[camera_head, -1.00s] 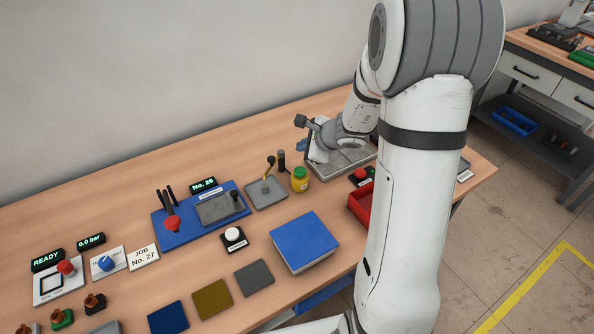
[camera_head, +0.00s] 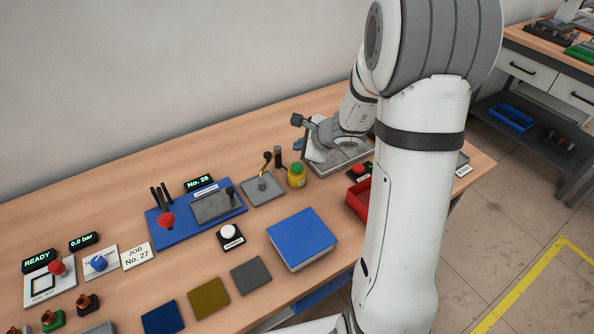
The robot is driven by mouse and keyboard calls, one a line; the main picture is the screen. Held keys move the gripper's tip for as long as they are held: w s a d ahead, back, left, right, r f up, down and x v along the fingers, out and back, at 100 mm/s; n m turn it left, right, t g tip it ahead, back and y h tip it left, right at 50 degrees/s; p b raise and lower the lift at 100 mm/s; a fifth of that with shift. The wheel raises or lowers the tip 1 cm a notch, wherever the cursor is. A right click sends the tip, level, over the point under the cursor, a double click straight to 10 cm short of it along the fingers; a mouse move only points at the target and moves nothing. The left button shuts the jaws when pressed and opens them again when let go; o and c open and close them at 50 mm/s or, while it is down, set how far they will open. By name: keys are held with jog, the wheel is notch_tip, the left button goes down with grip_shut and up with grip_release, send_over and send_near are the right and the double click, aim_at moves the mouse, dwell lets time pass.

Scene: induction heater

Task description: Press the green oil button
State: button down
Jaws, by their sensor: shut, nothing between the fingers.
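I cannot make out a green button marked for oil. A yellow jar with a green lid (camera_head: 297,176) stands on the bench, and I cannot read its label. A small green block with a dark brown top (camera_head: 52,319) is at the lower left edge. My white arm rises at the right and bends down toward the far right of the bench. Its wrist (camera_head: 343,135) is over a grey metal tray (camera_head: 342,160).
A white button (camera_head: 229,232) and a blue box (camera_head: 302,241) are in the middle. A red button (camera_head: 360,170) and a red bin (camera_head: 357,199) sit beside my arm. A blue board (camera_head: 181,232) carries a red-knobbed clamp (camera_head: 167,220). Displays stand at left.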

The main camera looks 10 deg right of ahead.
aim_at(300, 168)
jog(key=shift+f+b, duration=1.8)
jog(key=shift+f, duration=0.55)
jog(key=shift+f, duration=0.1)
jog(key=shift+f+b, duration=0.25)
jog(key=shift+b, duration=0.4)
jog(key=shift+f+b, duration=0.5)
jog(key=shift+b, duration=0.1)
dwell(0.5)
jog(key=shift+r, duration=0.1)
jog(key=shift+r+p, duration=0.65)
jog(key=shift+r, duration=0.15)
jog(key=shift+r+p, duration=1.9)
jog(key=shift+r, duration=0.65)
dwell(0.3)
